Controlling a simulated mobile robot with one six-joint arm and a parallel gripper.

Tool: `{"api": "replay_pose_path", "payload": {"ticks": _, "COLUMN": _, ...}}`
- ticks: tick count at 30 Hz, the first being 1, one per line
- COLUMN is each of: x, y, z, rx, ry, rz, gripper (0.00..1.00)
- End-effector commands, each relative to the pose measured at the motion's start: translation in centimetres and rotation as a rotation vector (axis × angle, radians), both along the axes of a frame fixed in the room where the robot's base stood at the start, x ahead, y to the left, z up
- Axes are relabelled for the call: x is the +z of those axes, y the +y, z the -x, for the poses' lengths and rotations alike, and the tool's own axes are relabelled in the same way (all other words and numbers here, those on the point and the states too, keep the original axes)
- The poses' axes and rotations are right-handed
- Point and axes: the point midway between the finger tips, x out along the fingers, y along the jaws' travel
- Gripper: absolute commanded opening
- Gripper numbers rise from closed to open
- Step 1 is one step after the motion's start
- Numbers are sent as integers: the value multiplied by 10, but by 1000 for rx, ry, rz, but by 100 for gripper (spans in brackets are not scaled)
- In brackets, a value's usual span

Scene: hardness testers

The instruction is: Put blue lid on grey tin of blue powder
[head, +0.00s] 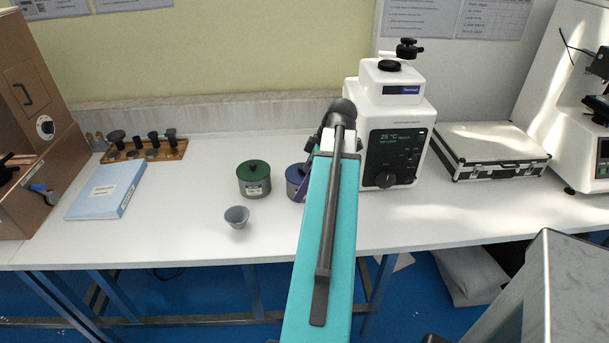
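In the head view a grey tin (293,190) stands on the white bench, partly covered by my teal arm. Its top looks blue (295,173); I cannot tell whether this is a blue lid or blue powder. To its left, apart from it, stands another grey tin (256,190) with a green lid (253,170) and a pale label. My arm reaches forward over the bench, its far end just right of the blue-topped tin. My gripper is mostly hidden behind the arm, so its fingers and anything between them cannot be made out.
A small grey cup (237,217) stands in front of the green-lidded tin. A white tester (392,130) and a silver case (487,150) stand to the right. A blue binder (105,190) and a wooden rack (145,151) are at left. The bench between binder and cup is clear.

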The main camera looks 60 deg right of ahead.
Motion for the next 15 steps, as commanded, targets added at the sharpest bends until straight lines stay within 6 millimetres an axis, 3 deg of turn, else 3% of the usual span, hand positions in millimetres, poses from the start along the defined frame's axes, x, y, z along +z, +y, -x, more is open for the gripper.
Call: {"api": "replay_pose_path", "payload": {"ticks": 15, "x": 3, "y": 36, "z": 26, "rx": 0, "ry": 0, "rz": 1, "gripper": 100}}
